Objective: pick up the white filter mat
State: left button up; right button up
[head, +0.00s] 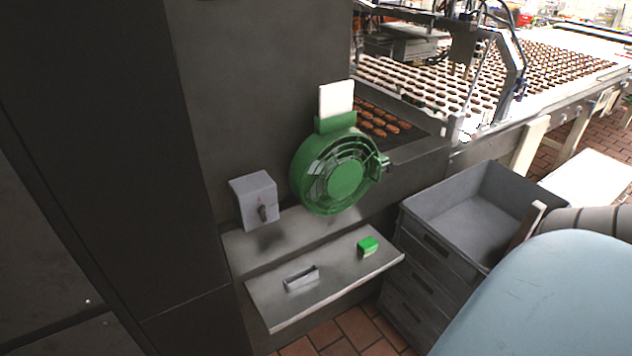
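The white filter mat (336,99) is a flat white rectangle. It stands upright in the slot on top of a round green fan housing (318,152), and its upper part sticks out above the slot. Its lower part is hidden inside the housing. The green housing sits in front of the dark machine wall, above a grey metal shelf. Neither of my grippers can be made out in the head view, and nothing touches the mat.
A grey box with a knob (256,200) is left of the housing. A small green block (368,246) and a grey handle-like piece (301,278) lie on the sloping shelf (330,290). Stacked grey crates (425,280) stand right. A conveyor with sandwich biscuits (560,75) runs behind.

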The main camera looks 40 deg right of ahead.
aim_at(334, 97)
jog(key=z, duration=1.55)
